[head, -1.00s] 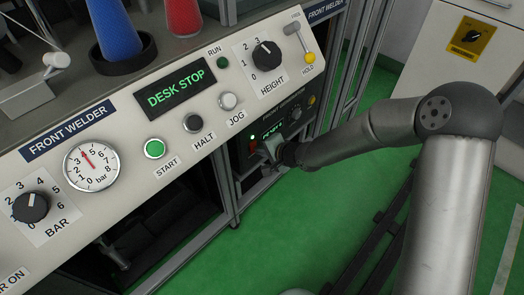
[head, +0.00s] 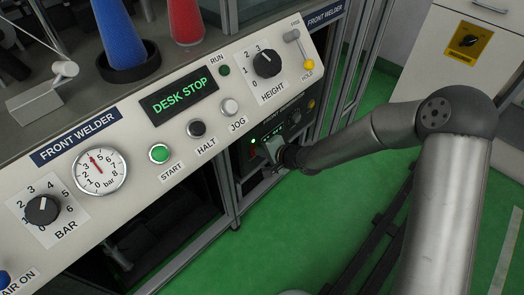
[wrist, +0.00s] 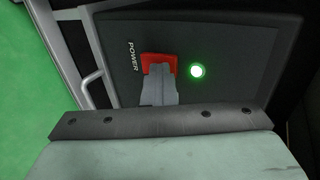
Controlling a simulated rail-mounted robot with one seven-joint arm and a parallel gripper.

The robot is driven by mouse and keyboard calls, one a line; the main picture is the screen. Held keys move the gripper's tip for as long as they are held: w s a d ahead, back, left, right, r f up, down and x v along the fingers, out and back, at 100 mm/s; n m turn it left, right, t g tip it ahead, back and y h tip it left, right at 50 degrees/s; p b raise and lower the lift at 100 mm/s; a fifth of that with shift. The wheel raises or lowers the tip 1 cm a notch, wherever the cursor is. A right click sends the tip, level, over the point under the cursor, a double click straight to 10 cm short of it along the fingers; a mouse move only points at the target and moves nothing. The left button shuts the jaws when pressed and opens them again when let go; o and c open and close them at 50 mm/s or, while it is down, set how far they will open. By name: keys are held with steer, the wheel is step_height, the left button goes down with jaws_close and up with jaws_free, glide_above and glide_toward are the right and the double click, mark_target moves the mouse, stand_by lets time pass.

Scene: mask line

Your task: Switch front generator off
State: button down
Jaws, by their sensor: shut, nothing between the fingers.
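The front generator (head: 284,119) is a dark unit below the right end of the welder desk, with a small lit green display in the head view. Its panel (wrist: 230,45) fills the upper wrist view. A red switch (wrist: 158,61) beside the word POWER is on it, next to a lit green lamp (wrist: 196,71). My gripper (wrist: 157,88) is shut and empty. Its fingertips overlap the lower part of the red switch; I cannot tell whether they touch it. In the head view my gripper (head: 271,149) is in front of the generator and hides part of its face.
The front welder desk (head: 135,130) overhangs the generator, with buttons, dials and a lit DESK STOP display (head: 179,93). A metal handle (wrist: 91,88) stands left of the panel in the wrist view. Green floor (head: 310,215) is open to the right.

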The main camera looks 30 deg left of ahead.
steer(key=shift+a+r, duration=0.25)
steer(key=shift+r, duration=0.05)
steer(key=d+f+p+v, duration=0.1)
steer(key=p+v, duration=0.5)
steer(key=v, duration=0.7)
steer(key=shift+s+d, duration=0.15)
steer(key=shift+d, duration=0.1)
